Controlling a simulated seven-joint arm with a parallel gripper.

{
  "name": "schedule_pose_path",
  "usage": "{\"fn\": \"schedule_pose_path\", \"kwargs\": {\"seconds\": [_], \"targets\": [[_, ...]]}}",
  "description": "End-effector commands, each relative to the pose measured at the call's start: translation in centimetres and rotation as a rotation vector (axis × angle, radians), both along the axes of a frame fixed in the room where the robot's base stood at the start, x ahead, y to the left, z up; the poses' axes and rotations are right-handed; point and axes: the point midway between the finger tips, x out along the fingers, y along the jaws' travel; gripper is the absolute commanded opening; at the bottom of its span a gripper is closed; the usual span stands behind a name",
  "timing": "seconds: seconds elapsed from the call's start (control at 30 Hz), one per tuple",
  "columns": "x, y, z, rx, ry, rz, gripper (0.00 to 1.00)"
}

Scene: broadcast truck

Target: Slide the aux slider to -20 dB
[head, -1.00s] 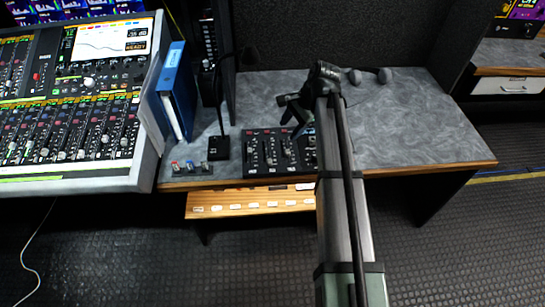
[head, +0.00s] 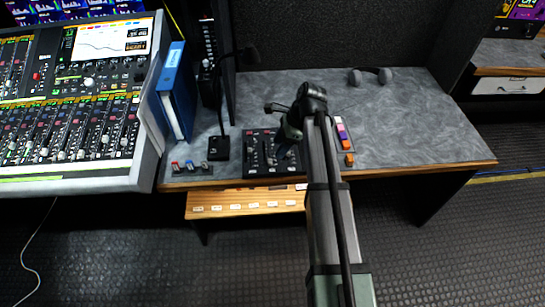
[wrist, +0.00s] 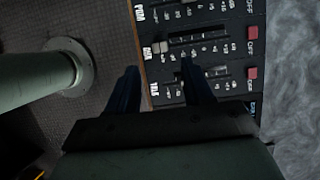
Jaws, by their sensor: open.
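The black slider panel (head: 262,150) sits near the front edge of the grey desk in the head view, partly hidden by my arm. In the wrist view the panel (wrist: 228,52) shows several slider channels running sideways, with dark slots, scale marks and red buttons. The channel labels at its left edge are blurred, so I cannot tell surely which is aux. A pale slider cap (wrist: 163,47) sits at the label end of one channel. My gripper (wrist: 163,76) is open over the panel's front edge, its fingers apart and nothing visible between them. The right finger covers part of a channel.
A gooseneck microphone base (head: 219,148) and a small switch strip (head: 192,167) stand left of the panel. A pad with orange and purple keys (head: 343,142) is to its right. Headphones (head: 370,76) lie farther back; the right desk surface is clear.

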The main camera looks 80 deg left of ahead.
Motion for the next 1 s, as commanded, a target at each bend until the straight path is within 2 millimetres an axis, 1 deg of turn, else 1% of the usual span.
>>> {"fn": "schedule_pose_path", "kwargs": {"seconds": [0.03, 0.2, 0.4, 0.6, 0.87, 0.9, 1.0], "targets": [[-0.4, -0.1, -1.0, -0.003, 0.000, 0.001, 0.51], [-1.4, -0.1, -3.5, -0.003, 0.000, 0.001, 0.51], [-2.3, 0.0, -5.6, -0.001, 0.000, 0.002, 0.51], [-2.6, 0.0, -6.4, 0.000, 0.000, 0.001, 0.51], [-2.7, 0.0, -6.5, 0.000, 0.000, 0.001, 0.51], [-2.7, 0.0, -6.5, 0.000, 0.000, 0.001, 0.50], [-2.7, 0.0, -6.5, 0.000, 0.000, 0.001, 0.41]]}}
